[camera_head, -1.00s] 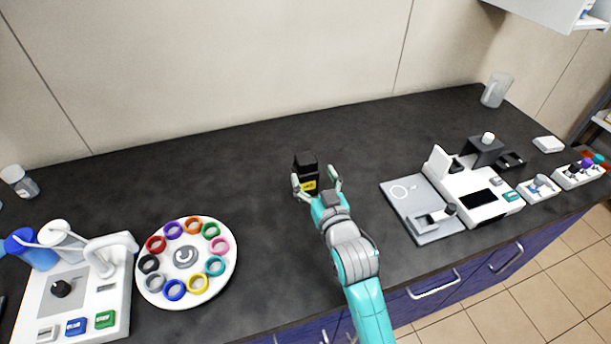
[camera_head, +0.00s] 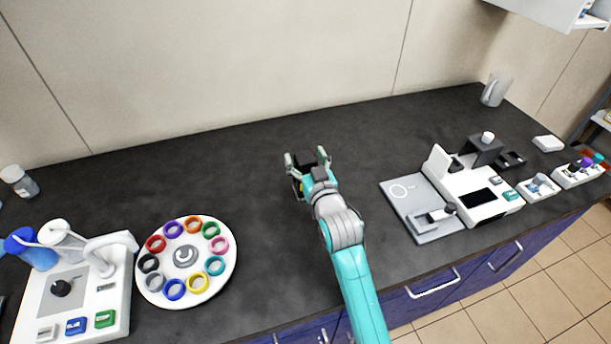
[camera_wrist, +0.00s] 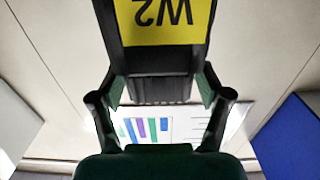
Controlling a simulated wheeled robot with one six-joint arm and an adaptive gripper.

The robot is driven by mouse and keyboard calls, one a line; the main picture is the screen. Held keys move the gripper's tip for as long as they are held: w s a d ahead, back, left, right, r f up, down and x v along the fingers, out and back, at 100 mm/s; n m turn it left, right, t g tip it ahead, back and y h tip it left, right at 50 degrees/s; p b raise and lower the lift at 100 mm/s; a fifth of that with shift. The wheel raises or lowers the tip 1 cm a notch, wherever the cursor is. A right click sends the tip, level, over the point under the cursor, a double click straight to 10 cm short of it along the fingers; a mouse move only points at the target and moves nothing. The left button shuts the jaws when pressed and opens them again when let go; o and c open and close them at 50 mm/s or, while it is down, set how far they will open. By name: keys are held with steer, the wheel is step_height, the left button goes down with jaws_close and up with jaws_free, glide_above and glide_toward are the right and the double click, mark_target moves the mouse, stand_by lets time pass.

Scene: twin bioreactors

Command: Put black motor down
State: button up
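The black motor (camera_wrist: 163,60) has a yellow label reading W2, which appears upside down in the wrist view. Its narrower ribbed end lies between the two fingers of my gripper (camera_wrist: 160,100), with the pads close against its sides. In the head view, my gripper (camera_head: 307,160) is over the middle of the dark counter (camera_head: 255,165), its fingers on either side of the motor. My gripper and arm hide much of the motor there; a bit of yellow label shows at lower left. I cannot tell whether its base touches the counter.
A white round plate (camera_head: 230,262) with several coloured rings is at left, beside a white device (camera_head: 118,300) with buttons. A grey-and-white instrument (camera_head: 470,200) stands at right. A clear beaker (camera_head: 495,90) is at the far right corner. Counter around my gripper is clear.

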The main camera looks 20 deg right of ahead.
jaws_close()
steer(key=shift+r, duration=0.15)
